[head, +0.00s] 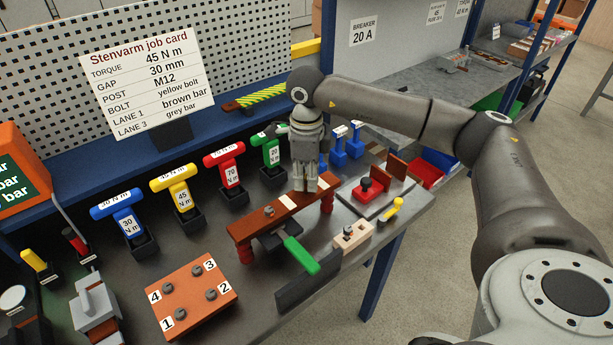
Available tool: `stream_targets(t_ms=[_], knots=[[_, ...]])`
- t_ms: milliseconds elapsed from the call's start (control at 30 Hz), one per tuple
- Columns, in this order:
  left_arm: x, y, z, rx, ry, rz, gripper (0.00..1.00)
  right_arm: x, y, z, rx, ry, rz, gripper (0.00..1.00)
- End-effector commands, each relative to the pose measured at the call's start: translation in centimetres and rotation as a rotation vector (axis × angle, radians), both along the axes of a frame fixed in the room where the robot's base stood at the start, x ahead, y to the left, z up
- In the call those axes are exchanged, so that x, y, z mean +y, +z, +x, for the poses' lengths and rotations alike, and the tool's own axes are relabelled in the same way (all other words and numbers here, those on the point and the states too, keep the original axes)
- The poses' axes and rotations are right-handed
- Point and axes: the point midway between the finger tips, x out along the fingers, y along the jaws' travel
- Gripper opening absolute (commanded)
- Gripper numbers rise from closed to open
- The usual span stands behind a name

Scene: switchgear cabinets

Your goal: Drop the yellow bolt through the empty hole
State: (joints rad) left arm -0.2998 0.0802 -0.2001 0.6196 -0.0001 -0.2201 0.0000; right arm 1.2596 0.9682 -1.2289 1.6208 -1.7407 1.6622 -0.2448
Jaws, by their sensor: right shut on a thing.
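My right gripper (305,188) points straight down over the right part of the brown bar (251,226), with its fingertips at or close to the bar's top. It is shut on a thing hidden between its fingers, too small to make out. The bar has white patches and rests on red posts (327,205). A grey bolt head (269,211) sits on its left part. The empty hole cannot be made out; the gripper covers part of the bar. I cannot tell where the yellow bolt is. My left gripper is out of view.
A green handle (301,255) sticks out in front of the bar. A pale block (352,236) and a yellow-handled piece (391,211) stand right of it. Coloured torque tools (178,190) line the back. An orange numbered plate (191,296) lies front left.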

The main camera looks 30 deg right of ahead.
Motion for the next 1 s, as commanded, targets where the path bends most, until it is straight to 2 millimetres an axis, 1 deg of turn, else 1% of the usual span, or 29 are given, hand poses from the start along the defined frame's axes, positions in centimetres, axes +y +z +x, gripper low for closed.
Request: stream_targets(t_ms=[667,700,800,867,1000], knots=[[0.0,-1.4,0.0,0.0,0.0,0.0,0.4,0.0,-1.8,0.0,0.0,0.0,0.0,0.0],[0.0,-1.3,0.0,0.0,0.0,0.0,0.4,0.0,-1.7,0.0,0.0,0.0,0.0,0.19],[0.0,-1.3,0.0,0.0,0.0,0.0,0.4,0.0,-1.7,0.0,0.0,0.0,0.0,0.32],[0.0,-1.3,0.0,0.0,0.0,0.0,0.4,0.0,-1.7,0.0,0.0,0.0,0.0,0.39],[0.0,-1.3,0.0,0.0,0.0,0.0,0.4,0.0,-1.7,0.0,0.0,0.0,0.0,0.4]])
